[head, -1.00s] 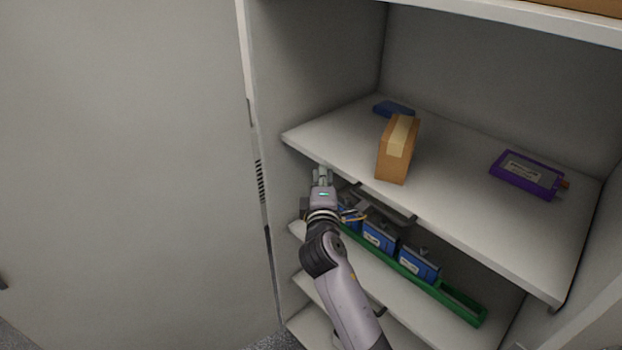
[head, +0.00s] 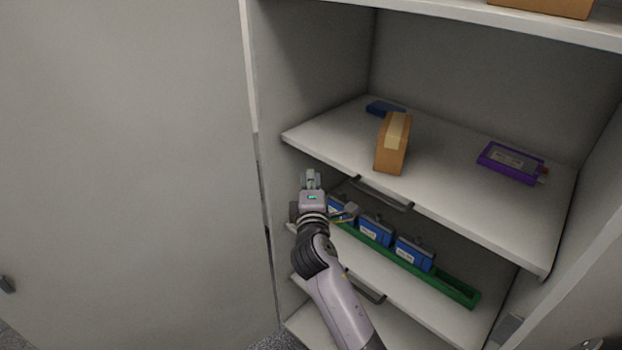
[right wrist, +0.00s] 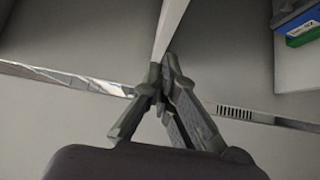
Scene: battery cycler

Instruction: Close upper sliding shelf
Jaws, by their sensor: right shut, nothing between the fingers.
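The upper sliding shelf (head: 470,185) is a pale board sticking out of the cabinet, with a dark bar handle (head: 382,193) under its front edge. My right gripper (head: 311,176) is shut and empty, just below the shelf's front edge near its left corner, left of the handle. I cannot tell whether it touches the shelf. In the right wrist view the closed fingertips (right wrist: 163,68) overlap a pale thin edge (right wrist: 172,22), probably a shelf front. My left gripper is not in view.
On the shelf stand a brown box (head: 391,150), a purple case (head: 511,162) and a dark blue item (head: 385,108). Below, a green tray (head: 455,289) holds several blue batteries (head: 413,253). A large pale door or panel (head: 120,170) fills the left.

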